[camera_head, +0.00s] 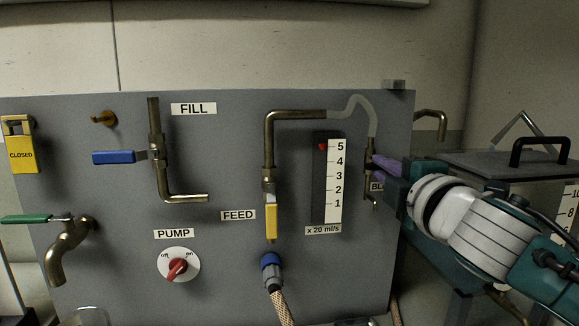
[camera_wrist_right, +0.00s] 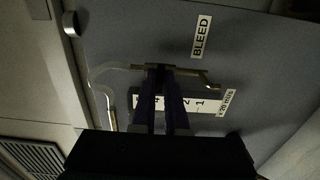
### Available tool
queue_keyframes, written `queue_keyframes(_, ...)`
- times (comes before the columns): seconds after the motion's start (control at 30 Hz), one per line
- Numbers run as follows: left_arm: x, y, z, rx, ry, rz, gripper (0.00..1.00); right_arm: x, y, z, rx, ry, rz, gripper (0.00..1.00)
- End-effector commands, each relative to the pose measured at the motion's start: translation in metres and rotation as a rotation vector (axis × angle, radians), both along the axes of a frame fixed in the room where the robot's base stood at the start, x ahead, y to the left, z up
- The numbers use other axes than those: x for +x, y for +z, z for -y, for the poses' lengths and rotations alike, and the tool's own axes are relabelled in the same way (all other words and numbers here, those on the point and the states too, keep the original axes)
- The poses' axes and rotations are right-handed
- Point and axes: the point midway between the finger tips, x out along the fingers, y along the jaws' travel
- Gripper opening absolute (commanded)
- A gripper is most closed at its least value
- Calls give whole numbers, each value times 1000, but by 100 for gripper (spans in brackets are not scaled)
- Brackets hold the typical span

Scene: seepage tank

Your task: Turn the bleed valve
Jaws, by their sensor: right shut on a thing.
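The bleed valve (camera_head: 370,187) is a small brass fitting at the panel's right side, under a clear bent tube. My right gripper (camera_head: 377,163) reaches it from the right, its purple fingers at the valve's upper part. In the right wrist view the fingers (camera_wrist_right: 160,80) are close together on the middle of the bleed valve (camera_wrist_right: 195,73), shut on it. The gripper hides that part, so the handle's angle cannot be told. My left gripper is not in view.
The grey panel (camera_head: 110,260) also carries a blue fill lever (camera_head: 118,157), a yellow feed lever (camera_head: 271,219), a red pump knob (camera_head: 177,268), a flow gauge (camera_head: 327,180) and a green tap lever (camera_head: 27,218). A lidded tank (camera_head: 500,160) stands at the right, close to my right arm.

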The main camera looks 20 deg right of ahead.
Motion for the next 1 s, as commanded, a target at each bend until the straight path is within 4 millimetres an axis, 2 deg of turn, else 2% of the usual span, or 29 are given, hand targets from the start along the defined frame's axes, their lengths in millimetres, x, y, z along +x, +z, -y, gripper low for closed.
queue_keyframes(0.4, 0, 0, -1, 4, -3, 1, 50, 0, 0, 0, 11, 0, 3, 0)
queue_keyframes(0.43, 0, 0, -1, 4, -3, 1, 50, 0, 0, 0, 11, 0, 3, 15)
queue_keyframes(0.67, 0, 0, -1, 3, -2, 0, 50, 0, 0, 0, 9, 0, 2, 41)
queue_keyframes(1.0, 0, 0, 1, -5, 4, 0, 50, -4, -1, -1, 7, 1, 2, 41)
